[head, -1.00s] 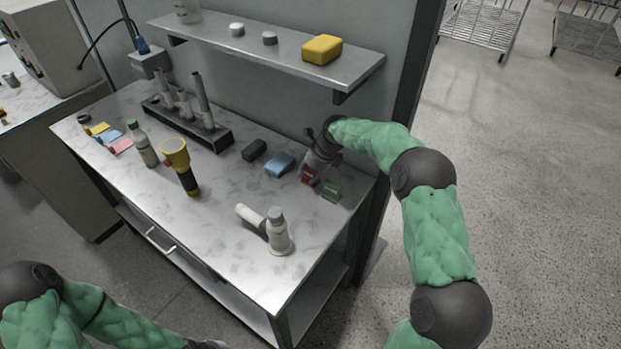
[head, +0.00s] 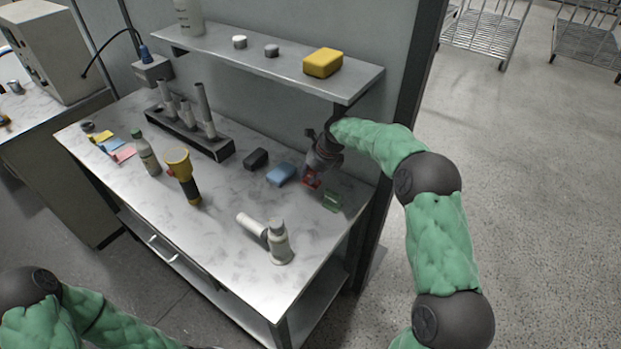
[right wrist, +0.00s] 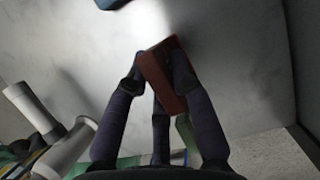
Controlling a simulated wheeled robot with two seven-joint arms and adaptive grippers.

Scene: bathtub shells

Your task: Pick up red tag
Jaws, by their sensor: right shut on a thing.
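The red tag (head: 312,179) is at the right end of the workbench in the head view, partly hidden by my right gripper (head: 312,172). In the right wrist view the red tag (right wrist: 164,74) shows as a flat red-brown block, tilted between the fingers. My right gripper (right wrist: 157,78) is shut on it. I cannot tell for certain how far the tag is from the bench top. My left arm comes in at the lower left of the head view, but its gripper is out of view.
A green tag (head: 332,200) lies just right of the red tag. A blue block (head: 281,174) and a black block (head: 255,158) lie to the left. The shelf (head: 345,92) with a yellow block (head: 322,62) overhangs the back.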

